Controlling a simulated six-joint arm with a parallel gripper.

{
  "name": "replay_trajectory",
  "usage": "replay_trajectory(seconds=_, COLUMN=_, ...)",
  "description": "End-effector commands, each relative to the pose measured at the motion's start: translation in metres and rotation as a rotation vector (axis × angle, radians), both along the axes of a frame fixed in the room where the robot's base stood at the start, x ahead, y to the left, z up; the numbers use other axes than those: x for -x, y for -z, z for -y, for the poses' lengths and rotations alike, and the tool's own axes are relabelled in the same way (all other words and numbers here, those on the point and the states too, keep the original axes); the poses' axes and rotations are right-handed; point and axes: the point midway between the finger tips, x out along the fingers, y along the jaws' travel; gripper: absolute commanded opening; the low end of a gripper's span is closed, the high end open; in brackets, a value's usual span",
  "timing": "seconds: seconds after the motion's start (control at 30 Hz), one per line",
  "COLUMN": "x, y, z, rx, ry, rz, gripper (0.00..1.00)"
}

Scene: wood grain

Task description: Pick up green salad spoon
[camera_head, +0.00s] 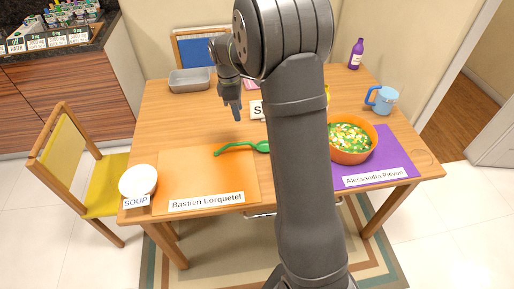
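The green salad spoon (241,147) lies on the wooden table, partly over the top edge of the orange placemat. Its handle points left, and its bowl end is at the right, close to my arm, which may hide part of it. My gripper (237,113) hangs above the table, pointing down, behind the spoon in the picture and apart from it. Its fingers are small and dark here, and I cannot tell whether they are open or shut. Nothing shows held in it.
The orange placemat (180,178) has a white bowl (138,181) at its left. An orange salad bowl (352,155) stands by a purple placemat (391,150). A blue mug (383,99), purple bottle (356,54) and grey tray (190,81) stand farther back. My arm hides the table's middle.

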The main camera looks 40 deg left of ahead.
Motion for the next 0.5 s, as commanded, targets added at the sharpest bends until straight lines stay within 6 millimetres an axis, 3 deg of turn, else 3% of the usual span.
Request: replay_trajectory(seconds=0.5, x=-0.006, y=0.101, z=0.011, rx=0.003, ry=0.000, rz=-0.003, gripper=0.40)
